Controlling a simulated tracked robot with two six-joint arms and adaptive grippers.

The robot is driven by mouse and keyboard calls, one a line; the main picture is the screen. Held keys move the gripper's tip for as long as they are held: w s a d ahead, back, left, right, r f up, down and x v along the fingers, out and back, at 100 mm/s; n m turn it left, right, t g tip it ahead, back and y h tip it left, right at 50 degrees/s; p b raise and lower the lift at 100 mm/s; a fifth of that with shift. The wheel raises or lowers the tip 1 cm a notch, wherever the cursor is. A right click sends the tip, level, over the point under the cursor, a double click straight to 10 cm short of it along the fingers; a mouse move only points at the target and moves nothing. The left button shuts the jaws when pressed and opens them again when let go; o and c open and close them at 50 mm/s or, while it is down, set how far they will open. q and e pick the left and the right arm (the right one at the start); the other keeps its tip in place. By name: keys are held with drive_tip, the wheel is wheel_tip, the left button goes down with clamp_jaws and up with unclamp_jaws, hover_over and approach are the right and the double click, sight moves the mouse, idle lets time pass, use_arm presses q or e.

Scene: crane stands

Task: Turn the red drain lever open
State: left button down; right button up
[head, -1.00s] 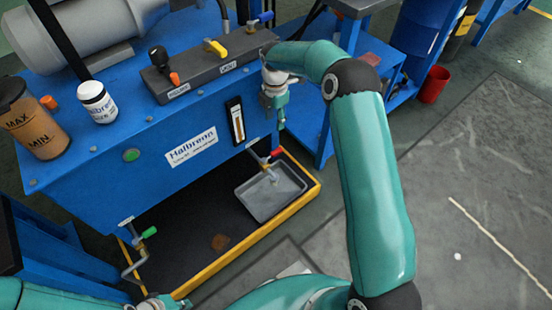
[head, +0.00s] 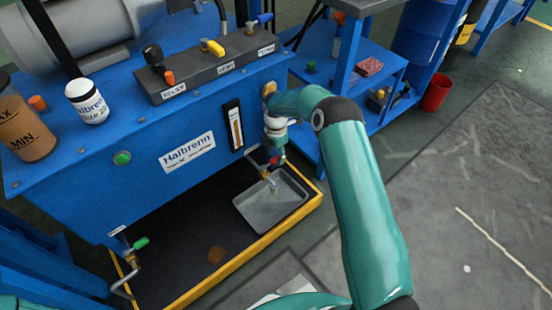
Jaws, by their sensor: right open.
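The red drain lever (head: 274,161) is on a small valve low on the front of the blue power unit (head: 75,190), at its right end. The valve's spout (head: 271,182) is above a grey drip tray (head: 270,212). My right gripper (head: 276,154) reaches down to the lever from above, with its fingers open. The gripper hides part of the lever and valve, and I cannot tell whether they touch. Part of my left arm shows in the bottom left corner; its gripper is out of view.
A second valve with a green lever (head: 141,243) sits at the lower left. A yellow-edged black bund (head: 190,262) lies under the unit. A manifold with yellow, orange and blue handles (head: 205,70) is on top.

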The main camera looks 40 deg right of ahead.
drive_tip(key=shift+f, duration=0.55)
clamp_jaws()
drive_tip(key=shift+d, duration=0.15)
